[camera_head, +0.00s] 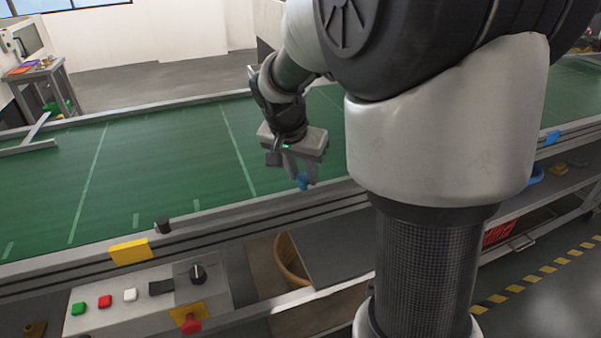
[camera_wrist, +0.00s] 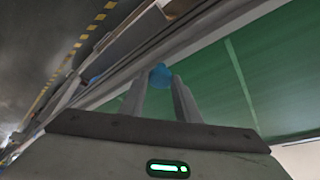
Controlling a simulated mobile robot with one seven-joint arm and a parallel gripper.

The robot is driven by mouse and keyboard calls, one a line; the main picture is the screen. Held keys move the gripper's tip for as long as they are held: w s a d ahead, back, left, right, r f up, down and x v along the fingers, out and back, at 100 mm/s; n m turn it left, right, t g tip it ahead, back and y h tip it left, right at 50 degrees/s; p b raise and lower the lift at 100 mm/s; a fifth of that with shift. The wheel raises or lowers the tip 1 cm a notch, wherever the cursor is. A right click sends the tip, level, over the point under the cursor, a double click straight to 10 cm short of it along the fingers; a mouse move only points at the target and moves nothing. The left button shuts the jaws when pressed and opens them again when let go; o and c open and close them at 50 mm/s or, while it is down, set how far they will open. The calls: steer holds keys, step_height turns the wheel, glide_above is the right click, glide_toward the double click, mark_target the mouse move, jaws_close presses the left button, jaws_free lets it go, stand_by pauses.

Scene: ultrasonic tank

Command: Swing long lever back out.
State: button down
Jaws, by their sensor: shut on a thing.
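My gripper (camera_head: 299,178) reaches down over the front edge of the green conveyor, left of my arm column. Its fingers are shut on a small rounded blue piece (camera_head: 303,182). In the wrist view the blue piece (camera_wrist: 160,76) shows between the two fingertips, against the belt's edge rail. No long lever shaft can be made out at the blue piece, so I cannot tell whether it is the lever's knob. A grey angled bar (camera_head: 28,149) lies across the far left of the belt.
The green belt (camera_head: 170,165) is otherwise clear. Along its front rail (camera_head: 240,215) sit a black knob (camera_head: 162,225) and a yellow plate (camera_head: 130,250). Below is a control panel (camera_head: 150,300) with buttons and a red stop knob (camera_head: 190,323). A wicker basket (camera_head: 290,262) stands under the belt.

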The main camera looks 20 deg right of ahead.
steer(key=shift+s+f, duration=0.1)
steer(key=shift+s, duration=0.15)
steer(key=c, duration=1.4)
jaws_free()
steer(key=shift+s, duration=0.15)
steer(key=shift+o, duration=0.2)
steer(key=shift+r, duration=0.35)
steer(key=p+v, duration=0.2)
steer(key=v, duration=1.5)
